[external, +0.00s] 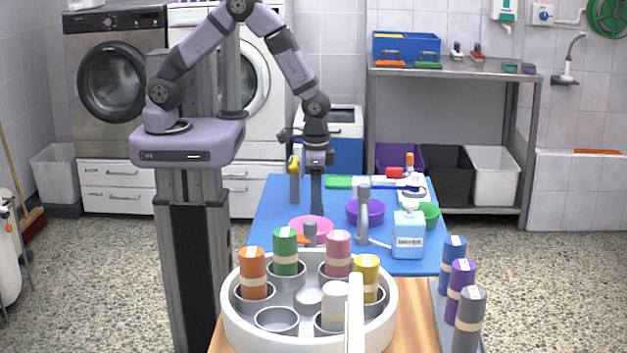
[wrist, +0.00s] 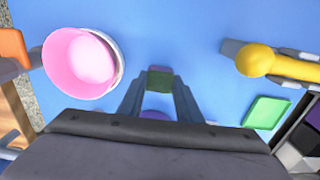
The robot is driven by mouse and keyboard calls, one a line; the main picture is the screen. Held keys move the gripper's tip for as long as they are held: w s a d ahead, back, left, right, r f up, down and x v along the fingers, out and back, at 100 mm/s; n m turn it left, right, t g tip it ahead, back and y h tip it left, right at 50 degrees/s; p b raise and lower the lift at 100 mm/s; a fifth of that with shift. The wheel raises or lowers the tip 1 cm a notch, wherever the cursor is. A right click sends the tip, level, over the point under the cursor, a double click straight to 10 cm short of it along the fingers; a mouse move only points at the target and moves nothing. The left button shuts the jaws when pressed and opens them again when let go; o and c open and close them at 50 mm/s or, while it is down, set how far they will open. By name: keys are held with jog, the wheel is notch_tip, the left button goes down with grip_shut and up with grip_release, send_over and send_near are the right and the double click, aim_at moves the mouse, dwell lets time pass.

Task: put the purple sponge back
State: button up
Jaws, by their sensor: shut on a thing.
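My gripper (wrist: 160,84) points down over the blue mat and is shut on a small block with a dark green face and a purple edge, which I take to be the purple sponge (wrist: 160,76). In the external view my gripper (external: 317,200) is over the left part of the mat, and the sponge cannot be made out there. A green sponge (external: 338,182) lies at the back of the mat; a green block also shows in the wrist view (wrist: 267,112). I cannot tell how high the held sponge is.
A pink bowl (external: 311,228), a purple bowl (external: 365,212), a yellow-topped bottle (external: 294,178) and a blue pump bottle (external: 408,236) surround my gripper. A white round carrier (external: 240,325) with colored rolls stands in front. Bins (external: 447,172) stand under the rear bench.

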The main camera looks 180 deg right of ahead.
jog(key=shift+f, duration=0.1)
jog(key=shift+f, duration=0.1)
jog(key=o, duration=0.9)
notch_tip(320, 180, up, 12)
jog(key=shift+r+b, duration=0.25)
jog(key=shift+b, duration=0.8)
jog(key=shift+w, duration=0.1)
